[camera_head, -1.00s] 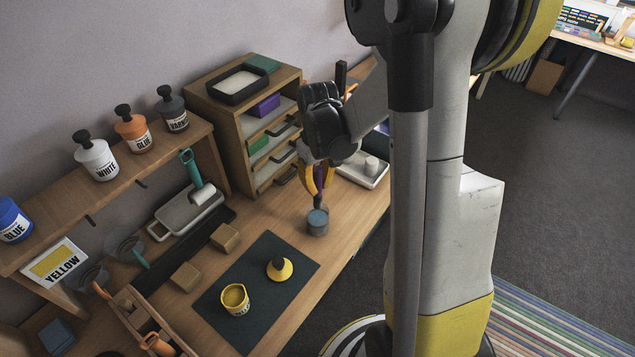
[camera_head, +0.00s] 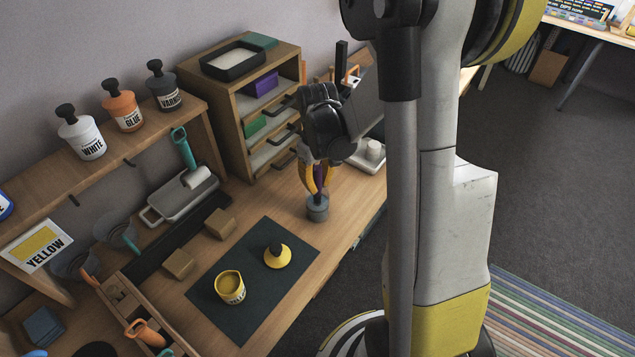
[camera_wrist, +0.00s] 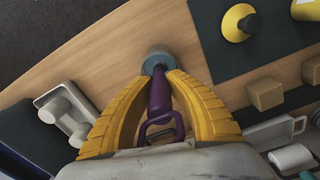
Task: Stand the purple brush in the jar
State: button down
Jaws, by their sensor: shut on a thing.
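The purple brush (camera_wrist: 160,102) is held upright between the yellow fingers of my gripper (camera_wrist: 160,78), which is shut on it. In the head view my gripper (camera_head: 317,185) is directly above the small grey jar (camera_head: 317,210). The jar stands on the wooden bench right of the dark mat. In the wrist view the brush's lower end meets the mouth of the jar (camera_wrist: 157,60). The fingers hide part of the brush and the jar's rim, so I cannot tell how deep the brush sits.
A dark mat (camera_head: 240,312) holds a yellow pot (camera_head: 230,289) and a yellow-based stopper (camera_head: 277,256). Wooden blocks (camera_head: 220,224) lie to its left. A drawer cabinet (camera_head: 235,131) stands behind my gripper. A pale tray (camera_head: 371,160) is to the right.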

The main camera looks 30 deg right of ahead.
jog(key=c, duration=1.3)
grip_release()
jog(key=shift+r, duration=4.05)
jog(key=s+a+r+t, duration=0.3)
jog(key=s+a+r, duration=0.2)
jog(key=a, duration=0.1)
jog(key=s+a+r+m+t, duration=0.1)
jog(key=s+a+r+t, duration=0.3)
jog(key=a, duration=0.3)
jog(key=shift+s+a+r, duration=0.25)
jog(key=shift+s+r, duration=0.1)
jog(key=shift+s, duration=0.55)
